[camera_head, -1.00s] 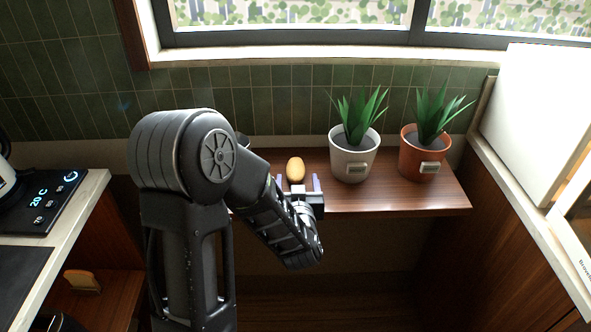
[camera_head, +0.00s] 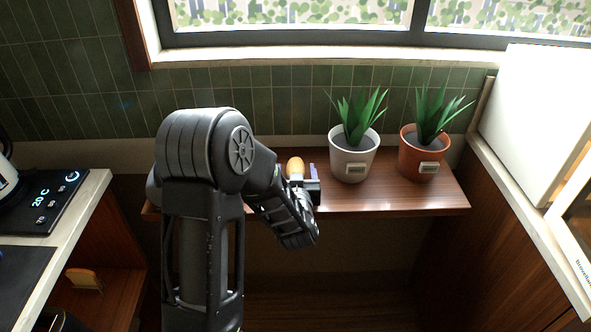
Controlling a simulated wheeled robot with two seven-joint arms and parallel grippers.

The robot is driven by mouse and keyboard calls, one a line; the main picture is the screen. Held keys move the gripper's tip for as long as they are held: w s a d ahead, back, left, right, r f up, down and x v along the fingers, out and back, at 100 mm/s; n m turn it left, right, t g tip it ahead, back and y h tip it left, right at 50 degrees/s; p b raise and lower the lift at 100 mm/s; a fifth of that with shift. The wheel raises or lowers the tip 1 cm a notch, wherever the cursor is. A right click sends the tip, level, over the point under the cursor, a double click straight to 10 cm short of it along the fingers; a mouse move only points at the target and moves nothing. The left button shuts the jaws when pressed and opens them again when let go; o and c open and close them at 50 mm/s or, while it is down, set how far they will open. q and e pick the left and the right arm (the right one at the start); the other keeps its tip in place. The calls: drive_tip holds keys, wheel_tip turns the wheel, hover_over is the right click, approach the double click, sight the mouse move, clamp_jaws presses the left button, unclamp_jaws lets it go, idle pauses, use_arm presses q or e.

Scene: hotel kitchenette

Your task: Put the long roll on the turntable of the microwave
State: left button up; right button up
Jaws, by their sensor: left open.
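The long roll (camera_head: 295,164), golden brown, is on the brown wooden shelf (camera_head: 400,200) below the window, left of the white plant pot. My left gripper (camera_head: 298,172) is open at the roll. One finger shows just to the right of the roll; the other is mostly hidden by my wrist. I cannot tell whether the fingers touch the roll, and its near end is partly covered. My right gripper is out of view. I cannot make out a microwave turntable; part of an appliance with lettering (camera_head: 577,250) shows at the right edge.
A white pot (camera_head: 352,160) and a terracotta pot (camera_head: 421,160) with plants stand right of the roll. A counter with a black display panel (camera_head: 50,200) is at left. A bread slice (camera_head: 84,279) lies on a lower shelf. A white panel (camera_head: 535,120) stands at right.

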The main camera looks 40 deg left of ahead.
sight(296, 168)
use_arm(q)
clamp_jaws()
idle(0.8)
drive_tip(key=shift+r, duration=0.1)
wheel_tip(296, 168, up, 10)
drive_tip(key=shift+f+p, duration=0.1)
drive_tip(key=shift+p, duration=0.35)
idle(0.5)
